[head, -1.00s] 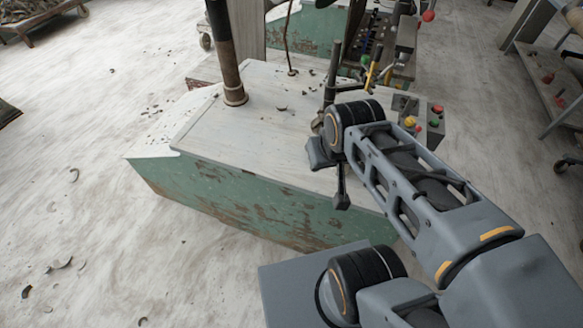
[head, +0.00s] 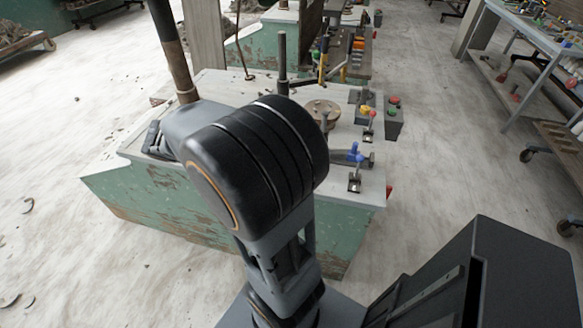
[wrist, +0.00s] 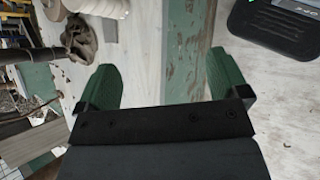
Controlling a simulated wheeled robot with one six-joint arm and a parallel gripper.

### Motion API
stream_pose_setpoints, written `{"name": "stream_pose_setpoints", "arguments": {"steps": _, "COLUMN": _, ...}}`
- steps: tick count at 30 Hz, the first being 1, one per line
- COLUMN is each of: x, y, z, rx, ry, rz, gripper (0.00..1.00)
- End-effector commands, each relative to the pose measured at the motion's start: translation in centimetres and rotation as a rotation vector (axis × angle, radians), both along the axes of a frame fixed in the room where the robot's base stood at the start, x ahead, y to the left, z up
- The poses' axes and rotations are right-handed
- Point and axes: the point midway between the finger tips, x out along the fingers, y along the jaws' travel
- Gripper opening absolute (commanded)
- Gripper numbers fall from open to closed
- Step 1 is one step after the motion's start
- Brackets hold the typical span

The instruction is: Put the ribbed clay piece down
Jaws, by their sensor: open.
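My gripper (wrist: 162,78) is open in the wrist view, with green fingers spread wide and nothing held between them. Below and between the fingers lie the pale worktop and the chipped green side of the bench. In the head view my gripper (head: 155,138) is over the left part of the bench top (head: 125,146), partly hidden by my large black wrist joint. I cannot identify the ribbed clay piece for certain. A pale rounded piece (wrist: 100,7) at the top edge of the wrist view is cut off, so I cannot tell whether it is that piece.
A dark post (head: 170,50) rises close behind my gripper. A round wheel head (head: 322,112), blue-handled lever (head: 354,153) and buttons (head: 393,101) occupy the bench's right. The floor at left is mostly open, with scattered trimmings (head: 28,206). A grey rack (head: 525,60) stands at right.

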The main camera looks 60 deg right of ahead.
Motion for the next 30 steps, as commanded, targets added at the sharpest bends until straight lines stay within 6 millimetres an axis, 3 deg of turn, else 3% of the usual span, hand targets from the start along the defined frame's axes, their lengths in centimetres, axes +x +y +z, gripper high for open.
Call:
{"name": "stream_pose_setpoints", "arguments": {"steps": 1, "x": 0.4, "y": -2.1, "z": -3.7, "rx": -0.062, "ry": 0.126, "rz": 0.014, "gripper": 0.93}}
{"name": "stream_pose_setpoints", "arguments": {"steps": 6, "x": 1.9, "y": -7.5, "z": -7.4, "rx": -0.249, "ry": 0.476, "rz": 0.060, "gripper": 0.93}}
{"name": "stream_pose_setpoints", "arguments": {"steps": 9, "x": 2.7, "y": -9.6, "z": -8.9, "rx": -0.324, "ry": 0.625, "rz": 0.075, "gripper": 0.93}}
{"name": "stream_pose_setpoints", "arguments": {"steps": 17, "x": 3.3, "y": -12.8, "z": -10.6, "rx": -0.418, "ry": 0.806, "rz": 0.086, "gripper": 0.93}}
{"name": "stream_pose_setpoints", "arguments": {"steps": 30, "x": -0.7, "y": -18.3, "z": -10.5, "rx": -0.425, "ry": 0.816, "rz": 0.088, "gripper": 0.93}}
